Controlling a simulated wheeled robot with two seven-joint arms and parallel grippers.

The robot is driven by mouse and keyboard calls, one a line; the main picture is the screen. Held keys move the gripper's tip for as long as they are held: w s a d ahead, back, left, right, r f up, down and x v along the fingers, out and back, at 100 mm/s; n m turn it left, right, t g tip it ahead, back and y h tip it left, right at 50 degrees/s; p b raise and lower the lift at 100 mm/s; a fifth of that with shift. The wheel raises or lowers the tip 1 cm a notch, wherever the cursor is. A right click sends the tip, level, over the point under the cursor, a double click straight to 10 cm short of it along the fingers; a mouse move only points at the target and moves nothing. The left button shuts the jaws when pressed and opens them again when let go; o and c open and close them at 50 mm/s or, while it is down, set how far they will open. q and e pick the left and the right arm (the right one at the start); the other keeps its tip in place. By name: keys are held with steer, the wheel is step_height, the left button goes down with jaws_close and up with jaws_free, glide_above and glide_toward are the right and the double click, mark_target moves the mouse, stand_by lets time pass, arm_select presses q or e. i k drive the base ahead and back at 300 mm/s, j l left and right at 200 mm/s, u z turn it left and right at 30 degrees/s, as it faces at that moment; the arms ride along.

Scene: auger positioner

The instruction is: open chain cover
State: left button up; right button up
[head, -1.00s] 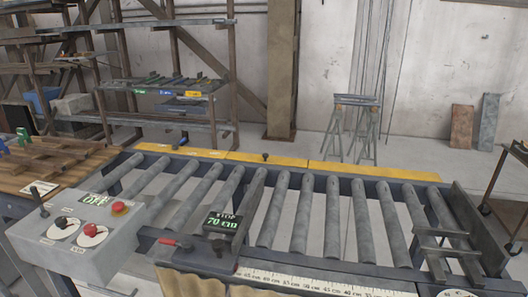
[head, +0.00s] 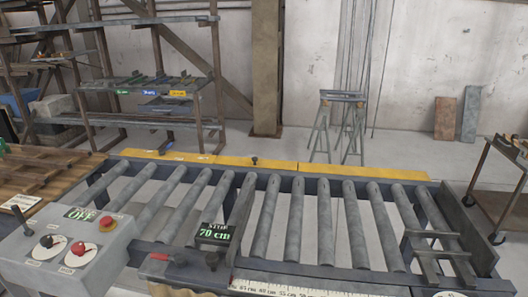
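A yellow cover strip (head: 230,161) runs along the far side of the roller conveyor (head: 356,230), in sections laid end to end. It lies flat, and I take it to be the chain cover. A small black knob (head: 254,159) stands on its middle section. Neither of my grippers shows in the head view.
A grey control box (head: 75,257) with a red button stands at the near left; its display reads OFF. A stop (head: 214,235) showing 70 cm sits across the rollers. Behind are a rack (head: 150,120), sawhorses (head: 340,125) and a cart (head: 505,180) at right. Floor behind the conveyor is partly clear.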

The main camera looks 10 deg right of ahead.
mark_target(256, 160)
steer(key=i+j+z, duration=0.95)
steer(key=j, duration=0.2)
steer(key=k, duration=0.05)
